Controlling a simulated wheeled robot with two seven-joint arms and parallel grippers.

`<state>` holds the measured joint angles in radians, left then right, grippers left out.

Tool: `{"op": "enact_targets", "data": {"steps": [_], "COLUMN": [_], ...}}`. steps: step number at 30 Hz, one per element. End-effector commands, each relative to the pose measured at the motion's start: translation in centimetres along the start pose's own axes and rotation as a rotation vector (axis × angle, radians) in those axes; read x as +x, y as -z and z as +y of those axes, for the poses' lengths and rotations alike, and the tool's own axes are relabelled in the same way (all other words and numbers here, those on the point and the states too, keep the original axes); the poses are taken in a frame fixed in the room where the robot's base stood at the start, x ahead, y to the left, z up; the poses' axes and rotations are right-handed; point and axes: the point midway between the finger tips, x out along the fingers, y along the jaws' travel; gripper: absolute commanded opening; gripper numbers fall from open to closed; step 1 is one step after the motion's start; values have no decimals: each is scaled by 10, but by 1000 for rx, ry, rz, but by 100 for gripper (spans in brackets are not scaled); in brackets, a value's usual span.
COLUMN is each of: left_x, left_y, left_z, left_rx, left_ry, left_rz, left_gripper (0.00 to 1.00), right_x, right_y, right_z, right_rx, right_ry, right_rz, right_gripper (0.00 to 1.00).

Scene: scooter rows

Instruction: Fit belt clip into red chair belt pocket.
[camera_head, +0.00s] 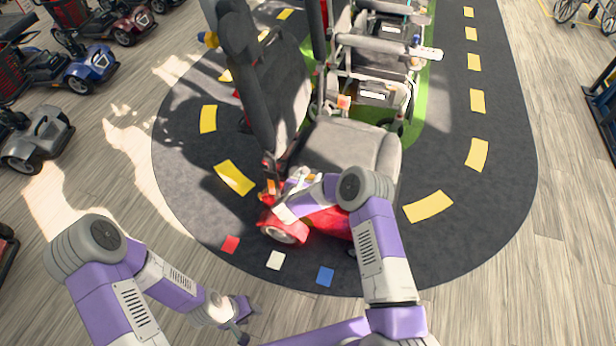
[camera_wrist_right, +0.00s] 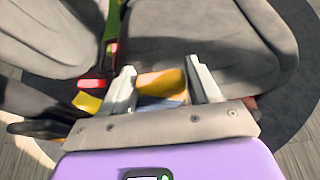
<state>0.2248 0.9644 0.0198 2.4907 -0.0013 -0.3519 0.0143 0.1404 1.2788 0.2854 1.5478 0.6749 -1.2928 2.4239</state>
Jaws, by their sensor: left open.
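The red mobility scooter (camera_head: 325,222) has a grey seat (camera_head: 345,143), and my right gripper (camera_head: 283,200) is low beside that seat. In the right wrist view my right gripper (camera_wrist_right: 160,78) has an orange-yellow piece (camera_wrist_right: 160,83), seemingly the belt clip, spanning between its two fingers. A small red part (camera_wrist_right: 92,83), possibly the belt pocket, lies left of the fingers at the seat's edge, above a yellow part (camera_wrist_right: 87,102). The clip's far end is hidden. My left gripper (camera_head: 242,318) is open and empty, low over the floor, away from the scooter.
A second grey chair (camera_head: 375,95) stands behind the red scooter. The dark mat (camera_head: 480,200) has yellow dashes and red, white and blue squares near its front. Other scooters (camera_head: 75,60) stand at the left. The wooden floor at the right is mostly clear.

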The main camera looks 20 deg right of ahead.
Motion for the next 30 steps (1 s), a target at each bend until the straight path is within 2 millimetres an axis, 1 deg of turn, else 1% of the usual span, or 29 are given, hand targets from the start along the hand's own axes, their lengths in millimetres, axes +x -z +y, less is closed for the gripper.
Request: {"op": "enact_targets", "data": {"steps": [1, 3, 5, 14, 17, 24, 27, 30], "left_x": [0, 0, 0, -1, -5, -19, -22, -24], "left_y": [0, 0, 0, 0, 0, -1, -1, -1], "left_z": [0, 0, 0, 0, 2, 7, 8, 9], "left_rx": [0, 0, 0, 0, 0, 0, 0, 0], "left_ry": [0, 0, 0, 0, 0, 0, 0, 0], "left_rz": [0, 0, 0, 0, 0, 0, 0, 0], "left_gripper": [43, 43, 43, 43, 43, 43, 43, 43], "right_x": [0, 0, 0, -2, -11, -53, -66, -73], "right_y": [0, 0, 0, 0, -1, -2, -2, -1], "right_z": [0, 0, 0, 0, 1, 1, 1, 0], "right_rx": [0, 0, 0, -1, -2, -2, -2, -1], "right_ry": [0, 0, 0, -1, -2, -3, -2, -1], "right_rz": [0, 0, 0, 1, 3, 2, 1, 1], "right_gripper": [70, 81, 89, 89, 89, 89, 89, 89]}}
